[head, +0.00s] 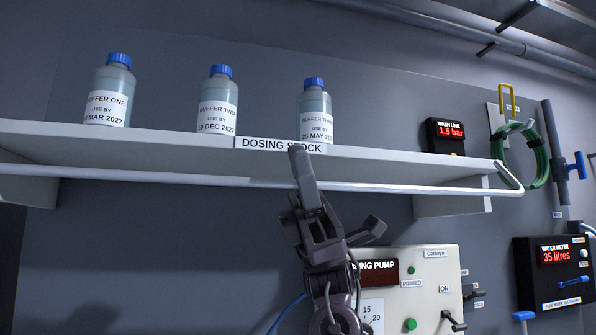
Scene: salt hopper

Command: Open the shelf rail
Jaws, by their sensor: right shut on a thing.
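The shelf rail (400,190) is a thin white bar that runs along the front of the white shelf (400,165), a little below its front edge. At the right its end bends back up to the shelf's corner. My right gripper (303,172) comes up from below, in front of the rail near the middle, and is shut on it. Its fingers hide the short length of rail they hold. The fingertips reach up to the "DOSING STOCK" label (265,144). My left gripper is not in view.
Three blue-capped bottles (108,95), (217,105), (315,115) stand upright on the shelf. A dosing pump box (430,290) is below, partly behind my right arm. A wash line display (444,136), green hose (539,160) and water meter (553,275) are at right.

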